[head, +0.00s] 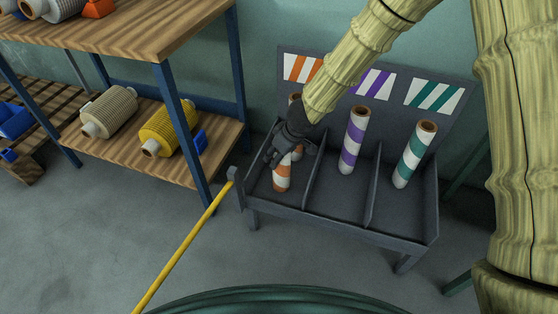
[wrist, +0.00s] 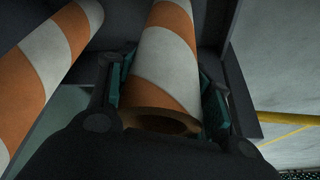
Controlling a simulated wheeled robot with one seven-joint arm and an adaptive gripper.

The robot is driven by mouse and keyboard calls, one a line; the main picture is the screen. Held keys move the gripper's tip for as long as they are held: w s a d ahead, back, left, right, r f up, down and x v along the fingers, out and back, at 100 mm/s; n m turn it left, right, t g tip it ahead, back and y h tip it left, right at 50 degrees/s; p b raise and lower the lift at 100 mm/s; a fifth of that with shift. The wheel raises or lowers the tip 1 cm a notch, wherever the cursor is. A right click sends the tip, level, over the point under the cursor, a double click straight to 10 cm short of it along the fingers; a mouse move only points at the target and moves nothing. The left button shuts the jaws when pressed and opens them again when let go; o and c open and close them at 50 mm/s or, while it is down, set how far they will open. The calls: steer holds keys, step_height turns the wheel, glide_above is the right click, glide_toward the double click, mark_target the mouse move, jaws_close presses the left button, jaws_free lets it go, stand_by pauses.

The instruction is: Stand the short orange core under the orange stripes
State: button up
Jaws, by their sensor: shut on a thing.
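The short orange core (head: 282,180), white with orange bands, is upright or nearly so in the left compartment, below the orange stripes label (head: 301,68). My gripper (head: 291,150) is shut on its upper part from above. In the wrist view the jaws flank the core (wrist: 166,60) near its open brown end. I cannot tell whether its lower end touches the compartment floor. Another orange-striped core (wrist: 45,65) stands beside it in the wrist view; in the head view my arm hides most of it.
The grey rack (head: 340,226) has dividers. A purple-striped core (head: 353,140) stands in the middle compartment and a teal-striped core (head: 414,154) in the right one. A wooden shelf (head: 120,135) with yarn spools is at left. A yellow pole or line (head: 184,246) runs by the rack's front-left corner.

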steer(key=shift+f, duration=0.6)
steer(key=o, duration=1.5)
steer(key=p+v, duration=0.6)
steer(key=v, duration=0.6)
steer(key=shift+p, duration=0.3)
